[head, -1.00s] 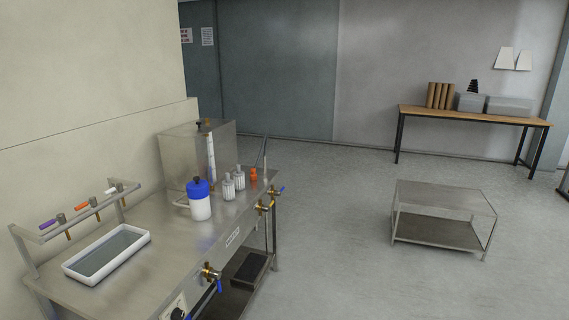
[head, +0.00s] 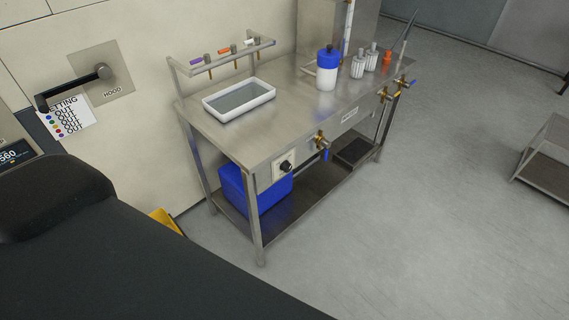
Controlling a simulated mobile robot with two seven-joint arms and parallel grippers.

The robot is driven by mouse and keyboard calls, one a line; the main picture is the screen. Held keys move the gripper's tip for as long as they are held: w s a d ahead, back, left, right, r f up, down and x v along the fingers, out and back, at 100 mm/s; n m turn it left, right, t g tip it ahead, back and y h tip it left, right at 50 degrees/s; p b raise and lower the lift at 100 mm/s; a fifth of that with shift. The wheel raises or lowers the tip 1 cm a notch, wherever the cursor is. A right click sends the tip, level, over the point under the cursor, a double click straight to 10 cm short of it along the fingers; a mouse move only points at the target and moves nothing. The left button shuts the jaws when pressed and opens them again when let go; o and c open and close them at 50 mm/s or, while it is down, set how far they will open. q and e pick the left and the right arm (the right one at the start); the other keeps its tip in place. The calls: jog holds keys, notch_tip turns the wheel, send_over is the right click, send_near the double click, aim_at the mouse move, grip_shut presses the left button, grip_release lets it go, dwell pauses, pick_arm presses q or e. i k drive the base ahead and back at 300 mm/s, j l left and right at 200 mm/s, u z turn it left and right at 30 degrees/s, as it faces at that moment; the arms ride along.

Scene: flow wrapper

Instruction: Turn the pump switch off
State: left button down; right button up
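A black rotary knob (head: 287,166) sits on a pale plate at the front edge of the steel bench (head: 240,146), near its left front leg. It looks like the pump switch, but its label and setting are too small to read. Neither of my grippers shows in the head view.
A white tray (head: 238,113) and a blue-topped bottle (head: 327,68) stand on top. A blue box (head: 254,187) is on the lower shelf. The floor before the bench is clear.

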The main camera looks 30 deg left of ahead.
aim_at(286, 166)
jog(key=u, duration=0.65)
jog(key=i+l+u, duration=0.1)
jog(key=u, duration=0.25)
jog(key=i+l+u, duration=0.1)
jog(key=l+u, duration=0.15)
jog(key=u, duration=0.15)
jog(key=i+l+u, duration=0.1)
jog(key=u, duration=0.25)
jog(key=l+u, duration=0.5)
jog(key=l, duration=0.5)
jog(key=l+u, duration=0.2)
jog(key=l, duration=1.85)
